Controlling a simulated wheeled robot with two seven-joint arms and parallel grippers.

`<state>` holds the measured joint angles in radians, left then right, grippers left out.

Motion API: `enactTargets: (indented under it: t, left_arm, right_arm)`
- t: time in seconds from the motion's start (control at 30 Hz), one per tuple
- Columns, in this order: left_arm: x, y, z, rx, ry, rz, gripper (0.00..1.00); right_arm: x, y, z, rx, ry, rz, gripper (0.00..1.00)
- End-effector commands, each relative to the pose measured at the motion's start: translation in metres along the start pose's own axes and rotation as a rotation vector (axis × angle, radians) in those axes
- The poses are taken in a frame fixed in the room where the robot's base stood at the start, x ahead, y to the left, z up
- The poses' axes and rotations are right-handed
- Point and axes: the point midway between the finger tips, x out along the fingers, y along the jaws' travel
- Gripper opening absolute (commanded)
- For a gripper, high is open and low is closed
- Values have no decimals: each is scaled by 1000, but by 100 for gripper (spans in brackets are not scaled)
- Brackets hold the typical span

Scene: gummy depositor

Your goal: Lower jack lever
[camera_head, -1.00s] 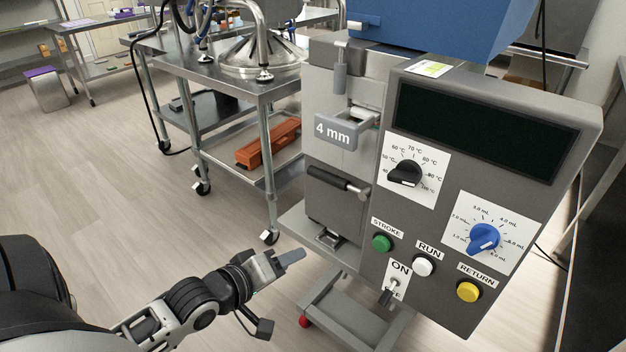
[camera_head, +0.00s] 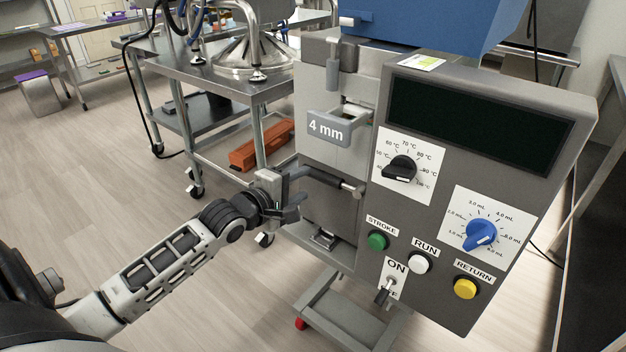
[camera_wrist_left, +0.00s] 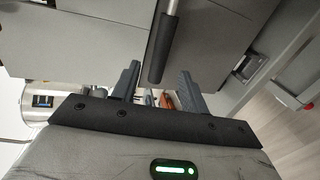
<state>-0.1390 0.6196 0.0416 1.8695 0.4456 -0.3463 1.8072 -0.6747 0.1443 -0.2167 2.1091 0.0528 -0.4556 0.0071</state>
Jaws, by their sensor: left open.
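The jack lever (camera_head: 333,180) is a bar with a black grip and a light metal end, on the front of the grey depositor (camera_head: 331,218). It lies nearly level, with its black end toward my left gripper (camera_head: 296,194). My left gripper is open and close to that end. In the left wrist view the black grip (camera_wrist_left: 161,50) shows between the two dark fingers of the gripper (camera_wrist_left: 158,82), with room on both sides. I cannot tell whether the fingers touch it or how deep it sits between them. My right gripper is not in view.
The control panel with knobs, a green button (camera_head: 378,241), a white button (camera_head: 420,262), a yellow button (camera_head: 465,288) and a toggle switch (camera_head: 383,292) is right of the lever. A "4 mm" block (camera_head: 328,127) is above it. A steel cart (camera_head: 219,86) stands behind.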

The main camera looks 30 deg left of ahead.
Motion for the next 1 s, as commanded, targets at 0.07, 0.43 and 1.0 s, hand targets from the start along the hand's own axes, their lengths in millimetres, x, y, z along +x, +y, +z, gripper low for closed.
enactTargets:
  t: [0.07, 0.43, 1.0]
  left_arm:
    - [16, 0, 0, 1, 0, 3, 44]
    - [50, 0, 0, 2, 0, 0, 44]
    - [50, -1, 0, -1, -1, 0, 0]
  right_arm:
    - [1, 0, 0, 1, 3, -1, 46]
    - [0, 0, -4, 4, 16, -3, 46]
    - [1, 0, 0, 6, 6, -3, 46]
